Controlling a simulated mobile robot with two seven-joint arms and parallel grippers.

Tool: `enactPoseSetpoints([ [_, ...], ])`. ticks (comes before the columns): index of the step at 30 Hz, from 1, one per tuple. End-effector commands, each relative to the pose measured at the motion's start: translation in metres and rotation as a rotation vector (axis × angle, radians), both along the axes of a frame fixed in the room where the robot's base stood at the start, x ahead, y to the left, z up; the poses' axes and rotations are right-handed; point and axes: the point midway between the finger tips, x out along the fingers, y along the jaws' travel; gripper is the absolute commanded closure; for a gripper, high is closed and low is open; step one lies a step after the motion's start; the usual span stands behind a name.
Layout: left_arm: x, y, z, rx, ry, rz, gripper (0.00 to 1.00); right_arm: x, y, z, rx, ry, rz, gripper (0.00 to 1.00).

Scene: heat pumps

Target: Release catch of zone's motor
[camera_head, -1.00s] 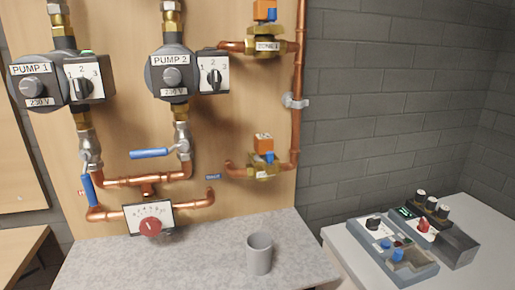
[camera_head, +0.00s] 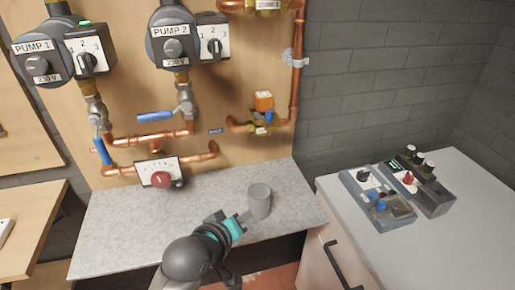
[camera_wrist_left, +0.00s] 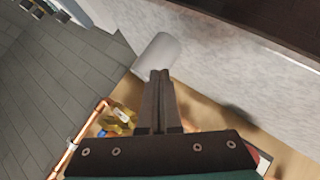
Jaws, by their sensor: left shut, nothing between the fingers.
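Two zone valves show. The lower zone valve (camera_head: 263,122) has a brass body, a blue part and an orange motor (camera_head: 264,100) on top; it sits on copper pipe at the right of the wooden board. The upper valve, labelled ZONE 1 (camera_head: 268,5), is cut off by the top edge, so its motor is hidden. My left gripper (camera_head: 246,216) is shut and empty, low over the grey counter beside the grey cup, well below the valves. In the left wrist view its fingers (camera_wrist_left: 158,75) are together, and a brass valve (camera_wrist_left: 118,118) shows beyond them. My right gripper is not in view.
A grey cup (camera_head: 260,201) stands on the grey counter (camera_head: 130,225) close to my left fingertips. Pumps, copper pipes and a blue-handled valve (camera_head: 156,115) project from the board. Control boxes (camera_head: 380,195) stand on the white cabinet at right.

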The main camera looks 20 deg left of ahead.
Motion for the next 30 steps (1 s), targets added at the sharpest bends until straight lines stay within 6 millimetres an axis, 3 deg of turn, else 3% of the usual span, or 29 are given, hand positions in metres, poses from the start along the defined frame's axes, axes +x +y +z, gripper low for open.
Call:
enactPoseSetpoints([
  [3,0.038,0.007,0.057,-0.247,-0.192,0.139,1.00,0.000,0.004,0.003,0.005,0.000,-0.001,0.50],
  [6,0.059,0.015,0.100,-0.448,-0.331,0.219,1.00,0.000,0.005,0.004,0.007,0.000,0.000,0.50],
  [9,0.070,0.021,0.131,-0.604,-0.428,0.261,1.00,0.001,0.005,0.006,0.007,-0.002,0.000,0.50],
  [12,0.075,0.025,0.150,-0.701,-0.486,0.280,1.00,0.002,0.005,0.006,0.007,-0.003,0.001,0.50],
  [16,0.078,0.027,0.159,-0.751,-0.514,0.288,1.00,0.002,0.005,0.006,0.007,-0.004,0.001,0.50],
  [30,0.087,0.027,0.158,-0.750,-0.513,0.288,1.00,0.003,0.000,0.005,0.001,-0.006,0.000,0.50],
])
